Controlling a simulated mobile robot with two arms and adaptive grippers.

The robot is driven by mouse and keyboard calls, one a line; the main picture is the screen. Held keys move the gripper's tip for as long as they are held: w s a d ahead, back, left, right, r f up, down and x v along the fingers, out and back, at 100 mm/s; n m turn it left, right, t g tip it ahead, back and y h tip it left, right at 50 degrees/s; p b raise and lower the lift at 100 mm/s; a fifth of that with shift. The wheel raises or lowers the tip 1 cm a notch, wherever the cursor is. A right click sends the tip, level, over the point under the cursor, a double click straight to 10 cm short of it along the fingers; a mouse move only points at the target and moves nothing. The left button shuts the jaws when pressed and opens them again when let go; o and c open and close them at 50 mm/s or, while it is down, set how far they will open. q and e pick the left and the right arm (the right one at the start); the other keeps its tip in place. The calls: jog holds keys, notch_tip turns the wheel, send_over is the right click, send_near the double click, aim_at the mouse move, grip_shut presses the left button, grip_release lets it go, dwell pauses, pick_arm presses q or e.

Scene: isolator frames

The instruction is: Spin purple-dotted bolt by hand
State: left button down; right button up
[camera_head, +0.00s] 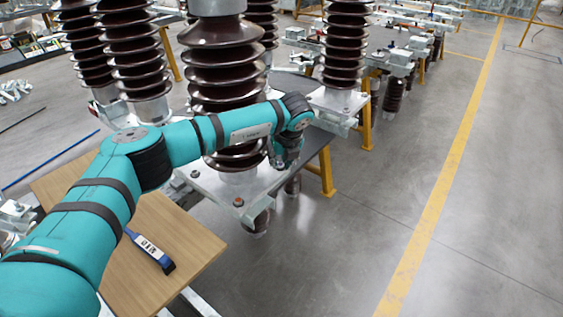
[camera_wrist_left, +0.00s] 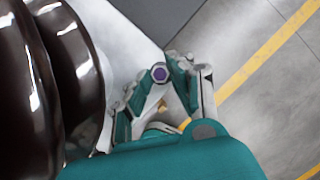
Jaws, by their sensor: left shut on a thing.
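The purple-dotted bolt (camera_wrist_left: 158,73) shows its hexagonal head with a purple top in the left wrist view, at the edge of the pale metal base plate (camera_wrist_left: 135,35). My left gripper (camera_wrist_left: 157,80) has its fingers on either side of the bolt head and is shut on it. In the head view my left gripper (camera_head: 284,157) is low at the right side of the big brown ribbed insulator, over the far right part of its base plate (camera_head: 215,186). The bolt is hidden there behind the gripper. My right gripper is not in view.
The brown ribbed insulator (camera_head: 222,75) stands close beside my left arm. Another bolt with an orange dot (camera_head: 239,202) sits at the plate's near corner. A blue and black tool (camera_head: 151,251) lies on a wooden board (camera_head: 190,240). Open grey floor lies to the right.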

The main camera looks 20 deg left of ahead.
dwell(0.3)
pick_arm(q)
jog(key=c, duration=1.2)
grip_release()
